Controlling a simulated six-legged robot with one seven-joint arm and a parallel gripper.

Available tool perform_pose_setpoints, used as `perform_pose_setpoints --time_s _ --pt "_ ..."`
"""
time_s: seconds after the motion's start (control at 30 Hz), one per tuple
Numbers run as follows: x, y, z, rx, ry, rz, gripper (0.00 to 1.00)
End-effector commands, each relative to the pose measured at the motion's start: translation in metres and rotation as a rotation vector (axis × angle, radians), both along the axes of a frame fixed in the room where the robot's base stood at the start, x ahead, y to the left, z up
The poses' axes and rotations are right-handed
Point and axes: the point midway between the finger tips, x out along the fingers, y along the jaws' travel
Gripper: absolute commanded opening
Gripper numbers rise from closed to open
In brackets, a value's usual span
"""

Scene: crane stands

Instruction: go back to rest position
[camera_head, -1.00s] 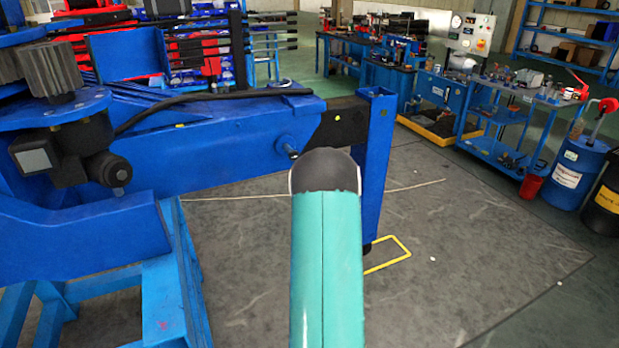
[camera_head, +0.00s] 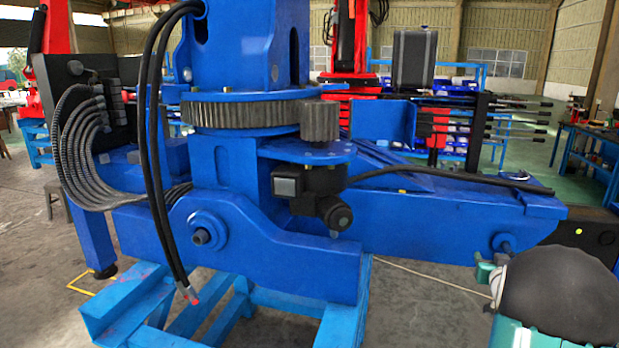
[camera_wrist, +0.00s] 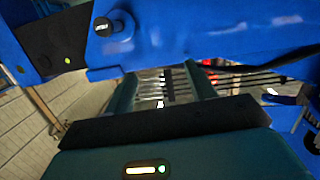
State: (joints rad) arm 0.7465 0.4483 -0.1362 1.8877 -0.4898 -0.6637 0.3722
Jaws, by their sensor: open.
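My gripper (camera_wrist: 162,82) shows in the wrist view as two teal fingers standing apart above a dark bar, with nothing seen between them. The blue crane (camera_wrist: 200,28) fills the upper part of that view, close beyond the fingers; whether they touch it cannot be told. In the head view, the blue crane (camera_head: 430,215) spans the middle. My teal arm with its dark rounded joint is at the lower right, in front of the crane's right end. A small teal part shows beside that joint, but the fingers cannot be made out there.
The crane rests on a light blue stand (camera_head: 240,310). Black hoses (camera_head: 157,150) hang down its front. A workbench (camera_head: 590,150) stands at the far right. Open floor (camera_head: 30,220) shows at the left, with a yellow floor marking (camera_head: 90,283).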

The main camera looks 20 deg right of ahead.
Motion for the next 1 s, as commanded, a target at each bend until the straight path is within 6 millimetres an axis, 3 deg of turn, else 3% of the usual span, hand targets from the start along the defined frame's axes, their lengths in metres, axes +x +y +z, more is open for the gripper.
perform_pose_setpoints --time_s 0.03,0.23,0.47,0.67,0.8,1.0 --pt "0.007 0.026 0.017 0.010 0.022 0.006 0.55" --pt "0.011 0.119 0.055 0.075 0.144 0.024 0.55" --pt "-0.015 0.234 0.077 0.156 0.306 0.092 0.55" --pt "-0.064 0.333 0.081 0.219 0.464 0.192 0.55" --pt "-0.110 0.396 0.077 0.254 0.583 0.283 0.55" --pt "-0.187 0.469 0.062 0.283 0.757 0.427 0.55"
